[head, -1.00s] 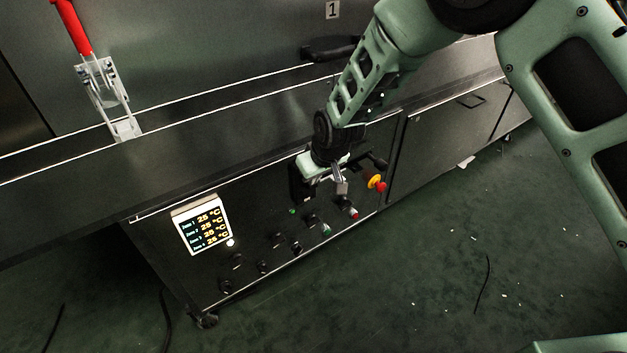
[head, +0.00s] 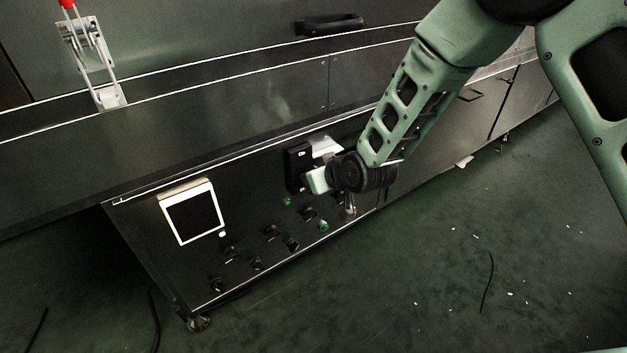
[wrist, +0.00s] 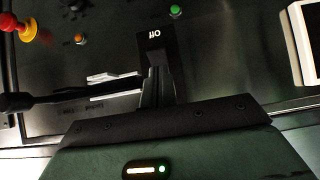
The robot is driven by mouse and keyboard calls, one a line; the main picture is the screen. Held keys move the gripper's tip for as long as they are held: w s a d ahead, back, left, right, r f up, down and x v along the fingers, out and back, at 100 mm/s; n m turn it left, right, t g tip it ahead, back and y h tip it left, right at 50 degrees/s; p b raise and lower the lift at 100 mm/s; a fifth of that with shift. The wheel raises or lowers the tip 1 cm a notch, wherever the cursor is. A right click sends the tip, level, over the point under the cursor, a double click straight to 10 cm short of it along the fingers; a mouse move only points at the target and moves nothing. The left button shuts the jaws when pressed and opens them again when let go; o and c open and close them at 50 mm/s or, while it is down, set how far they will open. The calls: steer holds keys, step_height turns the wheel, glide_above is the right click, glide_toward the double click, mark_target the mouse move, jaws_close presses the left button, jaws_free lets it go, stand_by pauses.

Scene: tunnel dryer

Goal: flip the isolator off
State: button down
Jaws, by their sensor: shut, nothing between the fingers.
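The isolator (head: 294,166) is a black plate on the front of the control cabinet in the head view, partly covered by my gripper (head: 318,181). In the wrist view the isolator plate (wrist: 154,40) shows the word Off, upside down, just beyond my fingertips (wrist: 156,72). My fingers are shut, empty and in front of the plate; I cannot tell whether they touch it. A dark bar with a thick end (wrist: 18,102) reaches left from near the fingers in the wrist view. The isolator's lever cannot be made out clearly behind my fingers.
The display (head: 193,213) on the cabinet is dark. Several black knobs (head: 273,232) and a green button (head: 287,202) sit below the isolator. A red and yellow emergency stop (wrist: 32,28) shows in the wrist view. Open green floor (head: 400,290) lies in front.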

steer(key=shift+w+a+r, duration=0.1)
steer(key=shift+w+r, duration=0.1)
steer(key=shift+r, duration=0.1)
steer(key=shift+w+a+r+p, duration=0.3)
steer(key=shift+w+p, duration=0.1)
steer(key=shift+w, duration=0.05)
steer(key=shift+s, duration=0.1)
